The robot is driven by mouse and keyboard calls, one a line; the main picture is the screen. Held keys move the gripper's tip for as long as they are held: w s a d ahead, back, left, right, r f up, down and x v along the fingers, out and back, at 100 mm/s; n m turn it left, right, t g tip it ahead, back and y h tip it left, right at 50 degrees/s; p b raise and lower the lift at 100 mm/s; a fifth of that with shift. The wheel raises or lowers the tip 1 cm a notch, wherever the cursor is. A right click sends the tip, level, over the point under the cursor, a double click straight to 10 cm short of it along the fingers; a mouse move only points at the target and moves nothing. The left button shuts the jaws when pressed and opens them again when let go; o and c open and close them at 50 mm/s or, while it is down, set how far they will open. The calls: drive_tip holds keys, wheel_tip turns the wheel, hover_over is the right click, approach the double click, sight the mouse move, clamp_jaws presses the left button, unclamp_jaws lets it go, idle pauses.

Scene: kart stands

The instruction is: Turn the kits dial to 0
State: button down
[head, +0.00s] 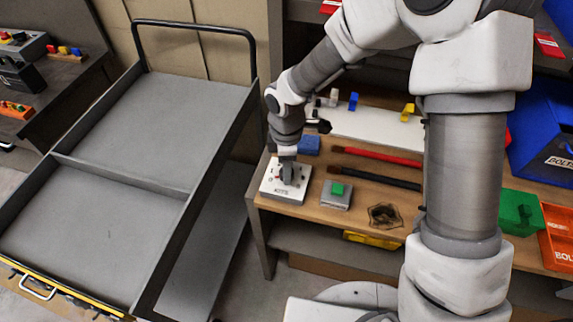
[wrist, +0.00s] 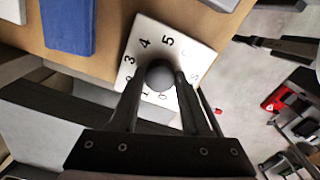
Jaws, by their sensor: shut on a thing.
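The kits dial is a white square plate (head: 270,187) near the left front corner of the wooden bench. In the wrist view its plate (wrist: 197,52) shows black numbers, with 3, 4 and 5 clear on the far side. The others are partly hidden by my fingers. A round dark grey knob (wrist: 160,74) stands at its middle. My gripper (head: 288,173) points down over the plate, and in the wrist view my gripper (wrist: 158,88) has one finger on each side of the knob, shut on it. I cannot tell which number the knob points to.
A grey box with a green button (head: 337,188) stands right of the dial. A blue block (head: 309,144) lies behind it. Red and black bars (head: 376,156) lie further right. A grey cart (head: 160,110) stands close on the left, with a narrow gap of floor.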

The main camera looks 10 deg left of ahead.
drive_tip(key=shift+n, duration=0.5)
drive_tip(key=shift+c, duration=1.8)
unclamp_jaws()
wheel_tip(320, 180, up, 18)
drive_tip(key=p, duration=0.2)
drive_tip(key=shift+f, duration=0.25)
